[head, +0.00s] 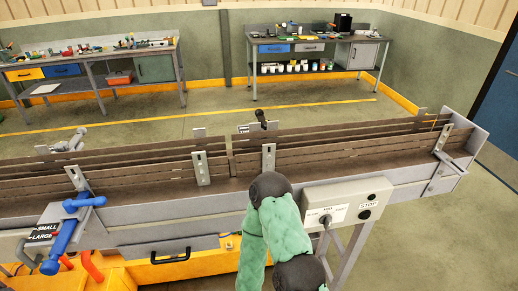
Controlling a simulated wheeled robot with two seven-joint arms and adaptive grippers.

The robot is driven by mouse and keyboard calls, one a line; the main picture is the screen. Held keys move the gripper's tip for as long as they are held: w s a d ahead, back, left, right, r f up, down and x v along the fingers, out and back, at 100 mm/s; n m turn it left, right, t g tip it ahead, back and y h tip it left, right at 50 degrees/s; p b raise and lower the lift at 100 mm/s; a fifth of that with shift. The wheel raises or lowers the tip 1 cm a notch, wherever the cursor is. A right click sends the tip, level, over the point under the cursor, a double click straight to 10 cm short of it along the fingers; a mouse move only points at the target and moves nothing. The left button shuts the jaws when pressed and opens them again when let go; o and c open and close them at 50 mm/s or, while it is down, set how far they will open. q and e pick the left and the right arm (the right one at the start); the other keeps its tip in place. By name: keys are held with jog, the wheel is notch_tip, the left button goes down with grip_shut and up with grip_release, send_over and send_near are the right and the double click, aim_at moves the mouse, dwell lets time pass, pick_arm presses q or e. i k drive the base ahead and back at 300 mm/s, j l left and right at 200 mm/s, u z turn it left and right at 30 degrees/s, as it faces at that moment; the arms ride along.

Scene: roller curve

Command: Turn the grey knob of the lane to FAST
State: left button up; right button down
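The grey knob (325,219) sits on the white label plate of a pale control box (375,192) on the near side of the lane (225,186). Small lettering is printed left of, above and right of the knob; it is too small to read surely, and I cannot tell which setting the knob points at. A green arm of mine with black joints rises in front of the lane, just left of the box. Neither of my grippers shows in the head view.
A black button beside the word STOP (369,205) is on the same box, right of the knob. A blue handle (70,231) stands at left by a SMALL/LARGE sign (43,232). Workbenches (313,40) stand far behind the lane. Floor at right is clear.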

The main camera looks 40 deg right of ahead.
aim_at(326, 220)
jog(key=z, duration=2.05)
